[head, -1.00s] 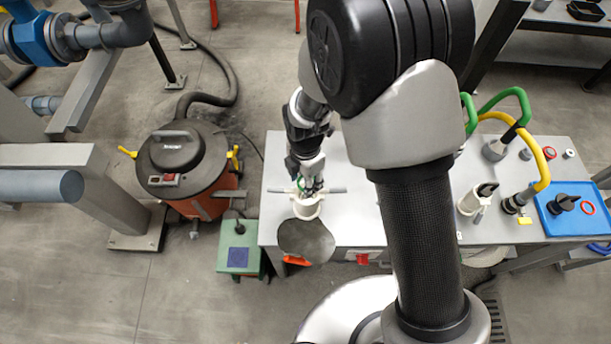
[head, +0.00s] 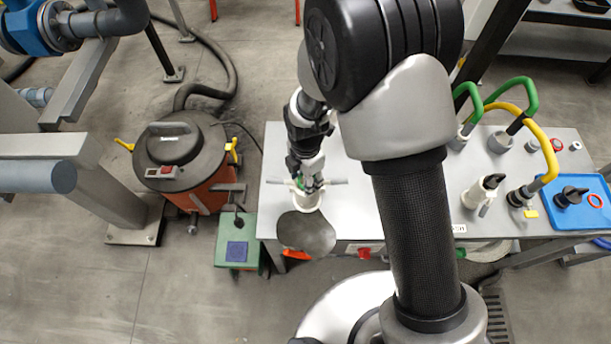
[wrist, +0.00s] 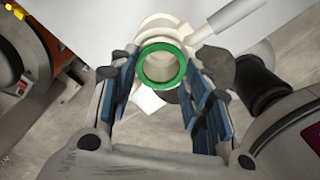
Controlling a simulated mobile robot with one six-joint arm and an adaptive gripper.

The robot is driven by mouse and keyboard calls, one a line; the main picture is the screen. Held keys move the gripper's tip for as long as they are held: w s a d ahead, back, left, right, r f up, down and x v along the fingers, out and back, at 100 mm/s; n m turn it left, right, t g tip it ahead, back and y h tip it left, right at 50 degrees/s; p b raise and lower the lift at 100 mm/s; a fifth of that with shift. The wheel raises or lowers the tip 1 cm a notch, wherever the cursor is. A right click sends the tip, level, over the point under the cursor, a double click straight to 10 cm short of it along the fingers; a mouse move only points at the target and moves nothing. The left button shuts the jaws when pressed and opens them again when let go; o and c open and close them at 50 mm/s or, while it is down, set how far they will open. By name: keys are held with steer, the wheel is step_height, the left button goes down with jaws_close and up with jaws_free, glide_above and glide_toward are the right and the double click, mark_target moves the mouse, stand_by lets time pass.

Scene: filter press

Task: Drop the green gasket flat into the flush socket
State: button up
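The green gasket (wrist: 162,65) is a ring seen face-on between my fingertips in the wrist view, with a fingertip close on each side. My gripper (wrist: 160,70) looks shut on it, though contact is hard to make out. The white round socket piece (wrist: 158,27) is directly below, with its grey side handle (wrist: 233,11). Seen through and around the ring, it is offset a little toward the top of the picture. In the head view, my gripper (head: 309,186) points down over the white socket piece (head: 306,202). The socket's bottom and the exact gap are hidden.
A dark grey round plate (head: 306,232) sits at the near table edge. An orange-sided drum (head: 190,170) and a green box (head: 237,240) stand left.

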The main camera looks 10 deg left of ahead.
steer(key=o, duration=0.4)
step_height(320, 180, up, 12)
stand_by(0.7)
steer(key=shift+d, duration=0.1)
steer(key=d+r+m+t, duration=0.1)
steer(key=d+r+m, duration=0.65)
steer(key=r, duration=0.25)
steer(key=s+d+r+m+t, duration=0.1)
steer(key=s+d+r+m, duration=0.2)
steer(key=s+d+m, duration=0.1)
steer(key=s+d+r+m+t, duration=0.1)
steer(key=s+d+r+m, duration=0.2)
steer(key=s+d+m, duration=0.2)
steer(key=s+d+r+m+t, duration=0.1)
steer(key=s+d+r+m, duration=0.2)
steer(key=m, duration=0.8)
steer(key=shift+s+d+r+m+t, duration=0.1)
steer(key=shift+s+d, duration=0.3)
steer(key=shift+d, duration=0.35)
steer(key=shift+s+d+r+m+t, duration=0.15)
steer(key=shift+s+d, duration=0.2)
steer(key=shift+d, duration=0.4)
steer(key=shift+s+d+r+t, duration=0.1)
steer(key=shift+s+d, duration=0.3)
steer(key=shift+d, duration=0.35)
